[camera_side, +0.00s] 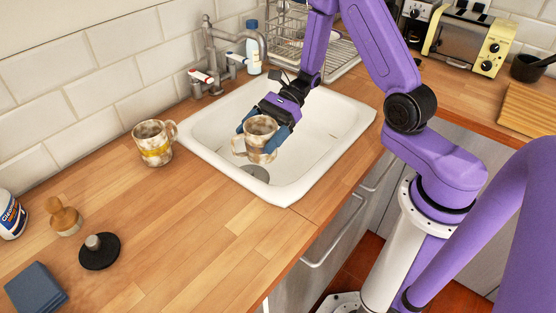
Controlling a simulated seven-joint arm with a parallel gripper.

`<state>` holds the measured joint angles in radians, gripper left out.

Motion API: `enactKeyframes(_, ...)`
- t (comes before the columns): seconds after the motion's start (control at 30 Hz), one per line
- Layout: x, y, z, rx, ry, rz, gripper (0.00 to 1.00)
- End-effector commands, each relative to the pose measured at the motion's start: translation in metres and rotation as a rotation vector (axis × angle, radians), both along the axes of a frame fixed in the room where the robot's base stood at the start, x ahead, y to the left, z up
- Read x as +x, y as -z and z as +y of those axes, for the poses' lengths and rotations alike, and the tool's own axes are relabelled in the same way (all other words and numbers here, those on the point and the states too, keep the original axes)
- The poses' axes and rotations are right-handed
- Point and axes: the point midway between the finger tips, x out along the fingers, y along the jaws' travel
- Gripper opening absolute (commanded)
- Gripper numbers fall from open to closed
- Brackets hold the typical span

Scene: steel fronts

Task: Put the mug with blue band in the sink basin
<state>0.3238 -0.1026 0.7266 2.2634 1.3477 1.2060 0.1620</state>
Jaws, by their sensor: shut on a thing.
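A mottled brown-and-cream mug (261,147) is held in my gripper (264,131), over the white sink basin (323,150). The gripper's blue fingers are on either side of the mug. The mug is roughly upright, with its handle toward the lower left. I cannot clearly make out a blue band on it; the fingers cover part of its sides. I cannot tell whether its base touches the basin floor. A second mottled mug (153,145) with a yellow band stands on the counter left of the sink.
A faucet (212,55) stands behind the sink, with a blue-and-white bottle (253,48) beside it. A wire dish rack (330,45) is behind my arm. A wooden-handled brush (64,217), black round object (99,251) and blue block (35,288) lie front left. The counter's middle is clear.

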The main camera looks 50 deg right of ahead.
Motion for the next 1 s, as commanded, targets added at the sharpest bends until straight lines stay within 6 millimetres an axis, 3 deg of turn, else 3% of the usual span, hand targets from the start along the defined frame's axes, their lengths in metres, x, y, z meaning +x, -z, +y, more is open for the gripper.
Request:
enactKeyframes(0.2, 0.048, 0.018, -0.026, 0.001, 0.337, 0.004, 0.49)
enactKeyframes(0.5, 0.097, 0.052, -0.084, -0.001, 0.774, 0.003, 0.49)
enactKeyframes(0.8, 0.114, 0.079, -0.137, 0.000, 1.072, -0.003, 0.49)
enactKeyframes(1.0, 0.115, 0.095, -0.147, 0.000, 1.121, -0.001, 0.49)
